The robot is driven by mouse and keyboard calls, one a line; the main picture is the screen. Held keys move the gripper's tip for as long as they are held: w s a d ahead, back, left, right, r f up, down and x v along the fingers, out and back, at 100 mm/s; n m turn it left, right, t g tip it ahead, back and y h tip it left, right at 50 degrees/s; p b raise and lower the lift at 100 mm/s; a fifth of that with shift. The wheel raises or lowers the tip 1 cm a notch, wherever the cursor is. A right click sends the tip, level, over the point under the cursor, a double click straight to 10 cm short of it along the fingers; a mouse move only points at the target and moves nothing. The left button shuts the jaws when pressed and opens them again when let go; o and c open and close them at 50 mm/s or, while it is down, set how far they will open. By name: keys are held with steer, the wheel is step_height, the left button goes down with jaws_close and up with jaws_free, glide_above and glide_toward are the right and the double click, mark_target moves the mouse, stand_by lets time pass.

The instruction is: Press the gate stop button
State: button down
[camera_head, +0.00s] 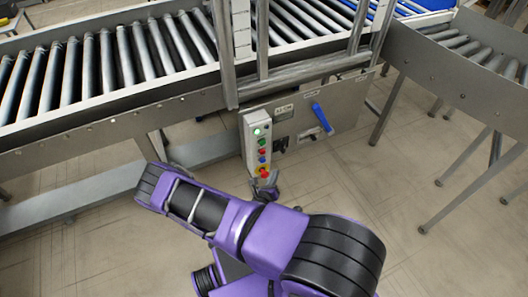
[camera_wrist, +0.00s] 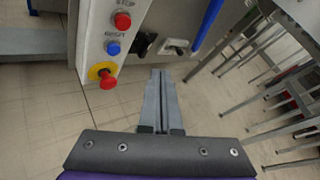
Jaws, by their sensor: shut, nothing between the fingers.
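A pale control box (camera_head: 247,140) on the conveyor frame carries a column of buttons. A small red button (camera_head: 262,152) sits mid-column; in the wrist view this red button (camera_wrist: 122,20) has a label above it that seems to read STOP. Below it is a blue button (camera_wrist: 113,48) with its own label. At the bottom is a larger red mushroom button on a yellow ring (camera_wrist: 94,71). My gripper (camera_wrist: 160,74) is shut and empty, right of the mushroom button and lower than the small red button. In the head view my gripper (camera_head: 267,179) is near the box's lower end.
A green button (camera_head: 261,142) sits above the small red one. Right of the box, a grey panel (camera_head: 343,107) has black switches (camera_head: 280,145) and a blue lever (camera_head: 321,117). The roller conveyor (camera_head: 110,65) runs above. Metal legs (camera_head: 455,180) stand at right. Floor in front is open.

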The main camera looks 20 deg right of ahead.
mark_target(263, 152)
steer(key=shift+s+d+f+n, duration=0.15)
steer(key=shift+s+f+n, duration=0.15)
steer(key=shift+s, duration=0.1)
steer(key=shift+w, duration=0.15)
steer(key=shift+w+b, duration=1)
steer(key=shift+w, duration=3.3)
steer(key=shift+w, duration=0.4)
